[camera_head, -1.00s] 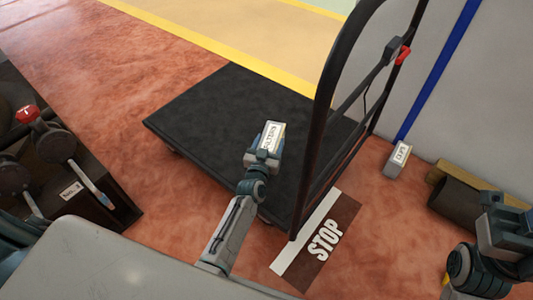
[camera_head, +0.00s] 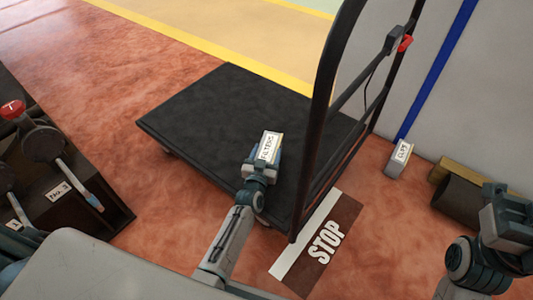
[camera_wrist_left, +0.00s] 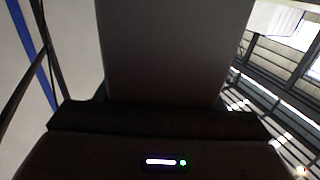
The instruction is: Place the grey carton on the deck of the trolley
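The grey carton (camera_head: 270,147), with a white "FILTERS" label on top, is in my left gripper (camera_head: 262,166). The carton also fills the upper middle of the left wrist view (camera_wrist_left: 165,50), between the fingers. In the head view it appears over the near right part of the trolley's black deck (camera_head: 215,110); the gap beneath it cannot be judged. The deck is otherwise bare. My right gripper (camera_head: 508,215) is at the right edge, away from the trolley; its fingers are not clear.
The trolley's black handle frame (camera_head: 325,100) rises close to the right of my left gripper. A small labelled carton (camera_head: 398,160) stands on the floor by the wall. A "STOP" floor sign (camera_head: 325,243) lies near the trolley. A lever unit (camera_head: 70,195) stands at left.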

